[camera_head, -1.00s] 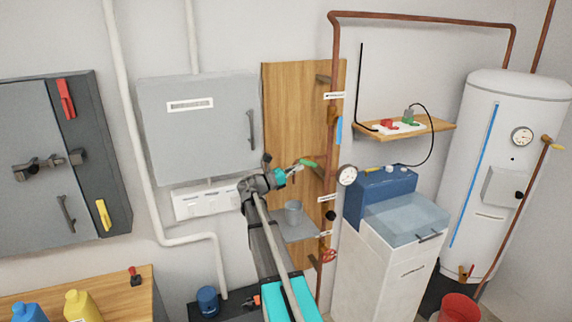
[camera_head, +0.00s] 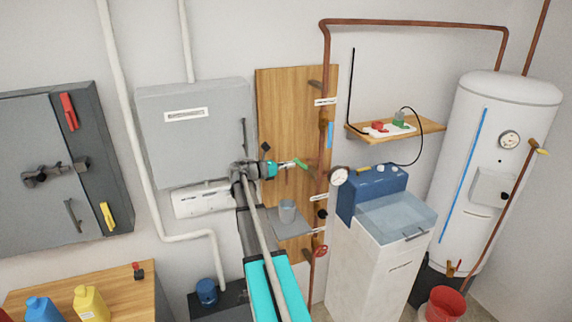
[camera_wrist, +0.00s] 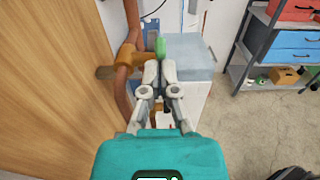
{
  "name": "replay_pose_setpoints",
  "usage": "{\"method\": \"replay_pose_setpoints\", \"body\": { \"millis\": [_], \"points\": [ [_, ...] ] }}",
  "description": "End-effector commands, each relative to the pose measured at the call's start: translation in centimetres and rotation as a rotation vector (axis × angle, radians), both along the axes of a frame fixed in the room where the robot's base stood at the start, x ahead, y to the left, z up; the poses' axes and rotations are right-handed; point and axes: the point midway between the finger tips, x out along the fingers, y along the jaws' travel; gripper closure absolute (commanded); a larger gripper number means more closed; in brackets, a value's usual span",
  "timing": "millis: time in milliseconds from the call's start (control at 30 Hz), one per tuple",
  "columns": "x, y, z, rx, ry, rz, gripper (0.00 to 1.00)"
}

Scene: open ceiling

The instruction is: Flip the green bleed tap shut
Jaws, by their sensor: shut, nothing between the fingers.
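The green bleed tap (camera_head: 300,164) is a small green lever on the copper pipe (camera_head: 324,150), in front of the wooden board. In the wrist view its green handle (camera_wrist: 160,46) stands just beyond my fingertips, at the end of a copper side branch. My gripper (camera_head: 287,166) is at the left of the tap in the head view. In the wrist view my gripper (camera_wrist: 160,68) has its fingertips together with nothing between them. The tips look very near or touching the handle; I cannot tell which.
A grey cup (camera_head: 287,210) sits on a small shelf below the tap. A pressure gauge (camera_head: 339,176) and blue box (camera_head: 375,190) stand to the right. A red valve wheel (camera_head: 319,251) is lower on the pipe. The wooden board (camera_wrist: 45,90) is close on the left.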

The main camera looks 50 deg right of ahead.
Motion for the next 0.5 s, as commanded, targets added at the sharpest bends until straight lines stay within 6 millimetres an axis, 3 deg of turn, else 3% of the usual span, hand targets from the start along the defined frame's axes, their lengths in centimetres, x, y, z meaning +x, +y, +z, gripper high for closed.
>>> {"method": "replay_pose_setpoints", "body": {
  "millis": [500],
  "points": [
    [-1.2,-1.8,2.2,-0.002,0.001,-0.012,1.0]
  ]
}}
